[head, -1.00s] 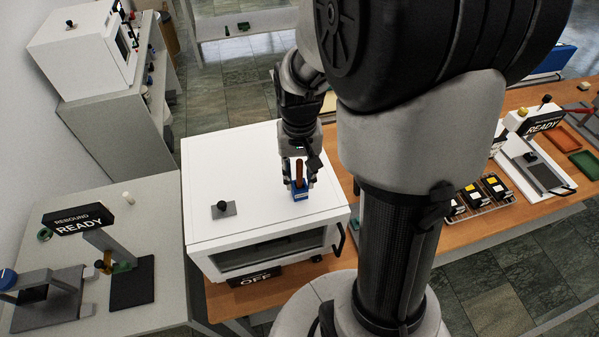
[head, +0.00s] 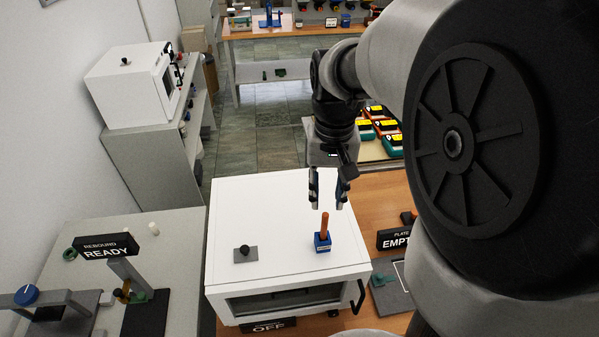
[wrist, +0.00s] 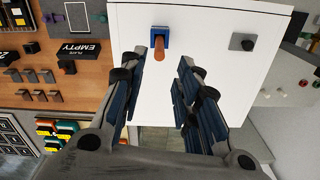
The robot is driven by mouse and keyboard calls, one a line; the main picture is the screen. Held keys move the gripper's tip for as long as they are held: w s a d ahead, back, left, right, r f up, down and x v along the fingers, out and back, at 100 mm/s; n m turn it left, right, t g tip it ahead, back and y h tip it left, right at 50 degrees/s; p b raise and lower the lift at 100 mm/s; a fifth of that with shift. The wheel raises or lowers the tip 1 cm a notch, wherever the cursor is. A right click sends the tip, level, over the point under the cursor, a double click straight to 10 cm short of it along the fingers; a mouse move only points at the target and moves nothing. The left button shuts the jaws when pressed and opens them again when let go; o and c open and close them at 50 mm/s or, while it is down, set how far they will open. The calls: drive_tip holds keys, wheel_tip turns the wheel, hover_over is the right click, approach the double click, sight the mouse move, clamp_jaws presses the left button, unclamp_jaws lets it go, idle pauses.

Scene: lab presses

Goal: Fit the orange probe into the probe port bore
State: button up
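The orange probe (head: 325,225) stands upright in a small blue block (head: 323,243) on top of the white oven-like box (head: 285,200). In the wrist view the probe (wrist: 159,50) and blue block (wrist: 153,34) show beyond the fingertips, roughly between them. My gripper (head: 327,203) is open and empty, above and slightly behind the probe, apart from it. Its spread fingers also show in the wrist view (wrist: 160,66). A grey plate with a black knob (head: 245,253) sits left of the block on the same top. I cannot make out a bore opening; how deep the probe sits is hidden.
A sign reading OFF (head: 268,325) is below the box's front. An EMPTY plate sign (head: 396,239) stands on the wooden bench to the right. A READY rebound device (head: 106,247) is on the grey table at left. The box top around the block is mostly clear.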

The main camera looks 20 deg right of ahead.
drive_tip(key=s+a+r+n+t, duration=0.2)
drive_tip(key=s+a, duration=0.3)
drive_tip(key=s, duration=0.1)
drive_tip(key=s+a+r+n+t, duration=0.1)
drive_tip(key=s+a+n+t, duration=0.1)
drive_tip(key=s+a, duration=0.3)
drive_tip(key=shift+s+a+r+n+t, duration=0.35)
drive_tip(key=shift+s+n, duration=0.35)
drive_tip(key=shift+s, duration=0.55)
